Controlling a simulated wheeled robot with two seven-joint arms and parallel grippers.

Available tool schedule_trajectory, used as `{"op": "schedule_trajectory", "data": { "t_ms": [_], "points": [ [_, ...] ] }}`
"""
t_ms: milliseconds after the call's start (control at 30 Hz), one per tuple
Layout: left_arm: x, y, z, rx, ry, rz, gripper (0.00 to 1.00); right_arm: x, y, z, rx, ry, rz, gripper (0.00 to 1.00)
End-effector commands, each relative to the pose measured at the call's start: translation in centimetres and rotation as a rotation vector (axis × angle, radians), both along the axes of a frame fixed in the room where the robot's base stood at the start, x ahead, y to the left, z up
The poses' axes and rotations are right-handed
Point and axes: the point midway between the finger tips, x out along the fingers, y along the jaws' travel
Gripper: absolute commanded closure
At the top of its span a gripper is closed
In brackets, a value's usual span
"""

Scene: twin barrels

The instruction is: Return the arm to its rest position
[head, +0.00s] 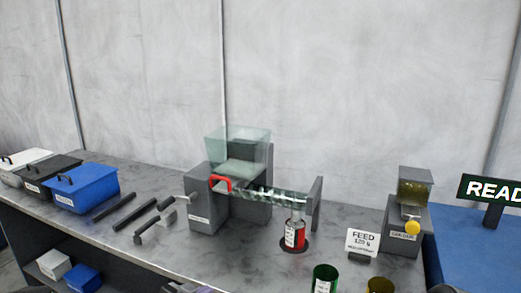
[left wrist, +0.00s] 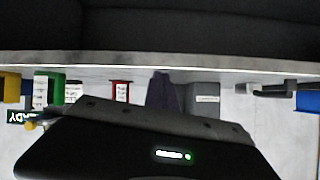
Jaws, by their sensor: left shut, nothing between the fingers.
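My right gripper cannot be made out in the head view.
The grey table (head: 150,225) holds a machine with a clear hopper (head: 238,148), a red-filled jar (head: 294,235), a green container (head: 325,279), a yellow one (head: 380,286) and a dispenser (head: 404,232). Lidded bins (head: 85,190) and dark bars (head: 142,215) are at left.

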Motion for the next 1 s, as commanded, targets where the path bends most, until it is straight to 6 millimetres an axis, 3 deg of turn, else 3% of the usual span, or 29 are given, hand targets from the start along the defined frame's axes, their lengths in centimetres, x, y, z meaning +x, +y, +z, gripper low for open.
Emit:
{"op": "schedule_trajectory", "data": {
  "t_ms": [33,200,300,400,500,633,767,1000],
  "points": [
    [-1.9,-0.9,-4.3,-0.075,0.12,0.046,1.0,0.0,0.0,0.0,0.0,0.0,0.0,0.57],
    [-9.9,-3.3,-15.8,-0.268,0.491,0.238,1.0,0.0,0.0,0.0,0.0,0.0,0.0,0.57],
    [-15.9,-4.6,-21.3,-0.33,0.696,0.345,1.0,0.0,0.0,0.0,0.0,0.0,0.0,0.57],
    [-21.9,-5.8,-25.4,-0.351,0.87,0.42,1.0,0.0,0.0,0.0,0.0,0.0,0.0,0.57],
    [-27.0,-6.8,-28.0,-0.342,0.996,0.448,1.0,0.0,0.0,0.0,0.0,0.0,0.0,0.57],
    [-30.8,-7.7,-29.7,-0.329,1.088,0.444,1.0,0.0,0.0,0.0,0.0,0.0,0.0,0.57],
    [-31.9,-8.0,-30.3,-0.326,1.117,0.445,1.0,0.0,0.0,0.0,0.0,0.0,0.0,0.57],
    [-31.8,-7.9,-30.3,-0.327,1.114,0.445,1.0,0.0,0.0,0.0,0.0,0.0,0.0,0.57]
  ]
}}
